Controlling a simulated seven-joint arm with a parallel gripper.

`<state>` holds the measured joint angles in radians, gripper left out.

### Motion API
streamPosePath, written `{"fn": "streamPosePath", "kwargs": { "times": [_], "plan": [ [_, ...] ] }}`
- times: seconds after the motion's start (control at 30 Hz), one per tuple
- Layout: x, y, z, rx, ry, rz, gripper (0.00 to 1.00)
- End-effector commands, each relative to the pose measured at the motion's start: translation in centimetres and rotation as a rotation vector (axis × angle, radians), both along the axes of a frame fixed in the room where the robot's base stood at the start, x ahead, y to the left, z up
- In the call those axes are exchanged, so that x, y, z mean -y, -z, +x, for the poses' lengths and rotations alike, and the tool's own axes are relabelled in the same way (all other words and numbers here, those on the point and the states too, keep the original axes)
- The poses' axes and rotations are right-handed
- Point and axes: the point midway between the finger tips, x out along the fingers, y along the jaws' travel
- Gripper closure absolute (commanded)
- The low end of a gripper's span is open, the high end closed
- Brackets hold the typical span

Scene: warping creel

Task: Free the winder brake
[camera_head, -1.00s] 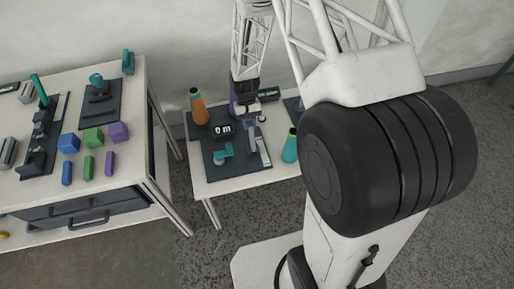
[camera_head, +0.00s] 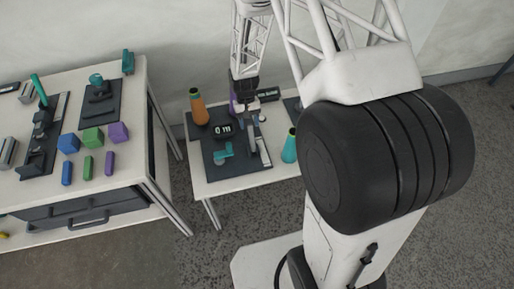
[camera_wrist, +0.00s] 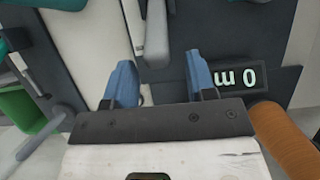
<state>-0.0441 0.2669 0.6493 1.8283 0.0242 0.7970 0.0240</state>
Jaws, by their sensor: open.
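The winder sits on a dark base plate (camera_head: 222,172) on a small white table, with a black display (camera_head: 222,130) reading "0 m" and a teal crank-like part (camera_head: 223,151). A grey lever-like bar (camera_head: 254,143), possibly the brake, stands right of the display; I cannot tell whether it is engaged. In the wrist view this grey bar (camera_wrist: 157,28) lies ahead of my gripper, in line with the gap between the fingers. My gripper (camera_wrist: 161,82) is open and empty, its two blue fingertips apart. The display also shows there, upside down, beside the right finger (camera_wrist: 236,77).
An orange cone (camera_head: 198,108) stands behind the display and a teal cone (camera_head: 289,147) to the right. A larger bench (camera_head: 130,75) on the left carries blue, green and purple blocks and dark fixtures. Floor shows between bench and table.

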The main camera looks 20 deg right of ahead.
Motion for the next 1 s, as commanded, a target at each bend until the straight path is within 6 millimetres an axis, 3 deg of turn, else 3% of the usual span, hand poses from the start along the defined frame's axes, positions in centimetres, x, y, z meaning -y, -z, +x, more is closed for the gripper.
{"fn": "streamPosePath", "kwargs": {
  "times": [0.7, 1.0],
  "plan": [
    [0.0, -5.9, 0.0, 0.002, 0.0, 0.0, 0.49],
    [0.0, -6.4, 0.0, 0.0, 0.0, 0.0, 0.49]
  ]
}}
